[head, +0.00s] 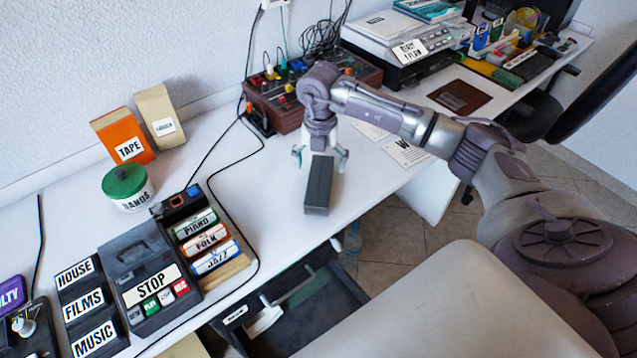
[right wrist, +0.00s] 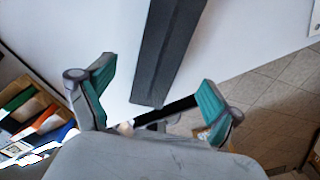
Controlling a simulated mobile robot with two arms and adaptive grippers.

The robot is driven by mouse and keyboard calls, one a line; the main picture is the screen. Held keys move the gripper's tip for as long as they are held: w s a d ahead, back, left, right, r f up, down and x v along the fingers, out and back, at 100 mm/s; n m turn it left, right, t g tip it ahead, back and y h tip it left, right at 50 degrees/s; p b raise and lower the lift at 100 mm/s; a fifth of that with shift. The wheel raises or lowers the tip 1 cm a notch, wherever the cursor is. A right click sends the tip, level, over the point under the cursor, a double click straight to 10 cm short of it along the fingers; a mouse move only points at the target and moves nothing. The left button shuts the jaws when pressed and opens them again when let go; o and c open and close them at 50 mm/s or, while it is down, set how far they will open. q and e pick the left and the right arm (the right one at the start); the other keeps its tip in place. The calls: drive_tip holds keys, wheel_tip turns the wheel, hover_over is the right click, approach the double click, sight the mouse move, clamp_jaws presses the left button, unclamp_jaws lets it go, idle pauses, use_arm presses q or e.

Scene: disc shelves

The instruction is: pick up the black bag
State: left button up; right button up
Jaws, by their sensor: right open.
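A long, dark grey, box-shaped thing, taken to be the black bag (head: 317,187), lies on the white table near its front edge. It also shows in the right wrist view (right wrist: 167,50), where it runs from the top edge to between the fingertips. My right gripper (head: 320,156) is open, pointing down at the far end of the bag, with one finger to each side. In the right wrist view my right gripper (right wrist: 158,88) has its teal fingertips apart with nothing held. Whether a finger touches the bag cannot be told. My left gripper is not in view.
A red-brown device with knobs (head: 285,105) stands behind the gripper. A rack of labelled rolls (head: 205,240), a green-lidded tub (head: 127,187) and an orange tape box (head: 122,137) stand left. An open drawer (head: 310,300) is below the front edge. White table around the bag is clear.

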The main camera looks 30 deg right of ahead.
sight(320, 179)
drive_tip(key=shift+f, duration=0.4)
drive_tip(key=shift+a+f, duration=0.1)
drive_tip(key=shift+f, duration=0.55)
wheel_tip(320, 179, down, 4)
drive_tip(key=shift+r+p, duration=0.2)
drive_tip(key=shift+p, duration=0.2)
drive_tip(key=shift+f, duration=0.2)
drive_tip(key=shift+c, duration=0.6)
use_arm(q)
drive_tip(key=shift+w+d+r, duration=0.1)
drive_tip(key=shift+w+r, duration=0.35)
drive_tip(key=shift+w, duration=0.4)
use_arm(e)
drive_tip(key=c, duration=1.4)
drive_tip(key=shift+r, duration=0.1)
